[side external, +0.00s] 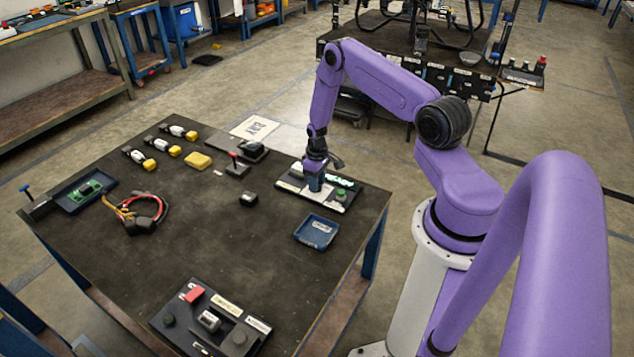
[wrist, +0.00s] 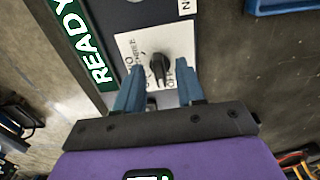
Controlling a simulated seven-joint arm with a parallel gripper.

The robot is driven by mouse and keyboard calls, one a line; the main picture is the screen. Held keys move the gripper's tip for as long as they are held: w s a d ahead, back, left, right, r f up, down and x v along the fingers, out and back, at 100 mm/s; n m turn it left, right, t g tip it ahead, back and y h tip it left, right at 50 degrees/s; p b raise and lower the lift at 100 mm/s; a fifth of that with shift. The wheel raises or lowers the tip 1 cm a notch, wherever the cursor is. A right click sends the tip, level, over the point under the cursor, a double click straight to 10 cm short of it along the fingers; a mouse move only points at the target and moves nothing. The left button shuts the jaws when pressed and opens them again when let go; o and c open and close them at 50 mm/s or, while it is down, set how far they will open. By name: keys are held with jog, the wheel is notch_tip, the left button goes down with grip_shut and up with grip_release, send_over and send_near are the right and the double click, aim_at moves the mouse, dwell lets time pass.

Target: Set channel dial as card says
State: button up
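The dial is a black pointer knob (wrist: 159,68) on a white plate with dark lettering (wrist: 128,46) in the wrist view. The lettering is partly hidden and I cannot read the setting. My gripper (side external: 315,188) is over the panel (side external: 341,205) at the table's right side in the side view. In the wrist view its two blue fingers are apart, one on each side of the knob, and seem to hold nothing; I cannot tell whether they touch it. A white sheet (side external: 255,128) lies at the table's back edge. I cannot tell which thing is the card.
A green READY display (wrist: 82,45) is beside the dial plate. A blue tray (side external: 316,231) lies in front of the panel. A second panel (side external: 210,318) with a red part is at the front.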

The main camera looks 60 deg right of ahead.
jog(key=shift+f, duration=0.15)
grip_shut()
jog(key=shift+m, duration=0.4)
jog(key=m, duration=0.3)
jog(key=shift+m, duration=2.4)
grip_release()
